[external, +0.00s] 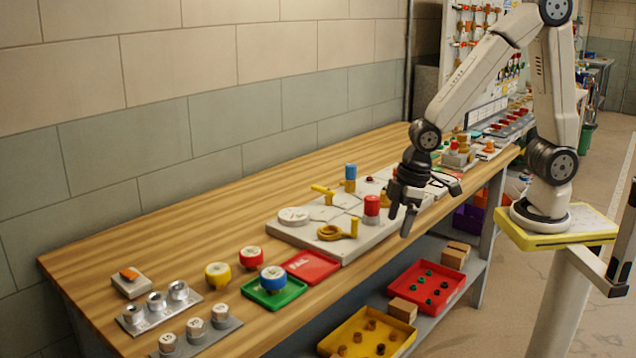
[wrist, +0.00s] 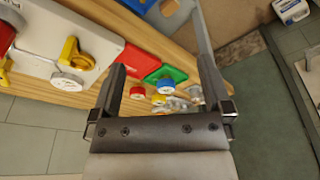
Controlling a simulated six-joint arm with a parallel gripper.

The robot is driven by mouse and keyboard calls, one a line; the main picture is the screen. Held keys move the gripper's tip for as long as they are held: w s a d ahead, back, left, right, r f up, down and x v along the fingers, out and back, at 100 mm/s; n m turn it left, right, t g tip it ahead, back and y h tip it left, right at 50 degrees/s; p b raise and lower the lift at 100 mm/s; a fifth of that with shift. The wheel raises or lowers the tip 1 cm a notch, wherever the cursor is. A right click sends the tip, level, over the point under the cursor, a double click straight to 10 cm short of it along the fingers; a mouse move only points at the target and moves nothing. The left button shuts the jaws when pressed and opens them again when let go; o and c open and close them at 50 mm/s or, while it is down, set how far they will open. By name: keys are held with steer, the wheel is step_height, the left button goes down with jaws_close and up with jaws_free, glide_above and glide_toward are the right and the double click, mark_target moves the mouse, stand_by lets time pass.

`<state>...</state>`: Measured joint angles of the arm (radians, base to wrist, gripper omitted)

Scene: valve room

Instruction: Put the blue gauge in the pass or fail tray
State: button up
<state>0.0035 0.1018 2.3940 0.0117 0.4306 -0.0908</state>
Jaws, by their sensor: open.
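The blue gauge (external: 272,278), with a blue ring and a pale face, sits on the green tray (external: 292,296) at the front of the bench. The red tray (external: 311,266), lettered FAIL, lies right beside the green one and looks empty. My gripper (external: 402,212) is open and empty, pointing down by the bench's front edge, well to the right of the gauge. In the wrist view the blue gauge (wrist: 165,87), green tray (wrist: 178,74) and red tray (wrist: 142,62) appear small and distant between the fingers.
A red gauge (external: 251,257) and a yellow gauge (external: 218,275) stand left of the trays. A pale board (external: 330,240) with red and blue cylinders and yellow handles lies between my gripper and the trays. Silver fittings (external: 157,302) stand at the near left. Red and yellow bins sit below.

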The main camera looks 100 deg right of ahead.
steer(key=shift+m, duration=0.4)
steer(key=shift+s+f, duration=0.25)
steer(key=shift+s, duration=0.95)
steer(key=shift+s+f, duration=0.25)
steer(key=shift+s, duration=0.9)
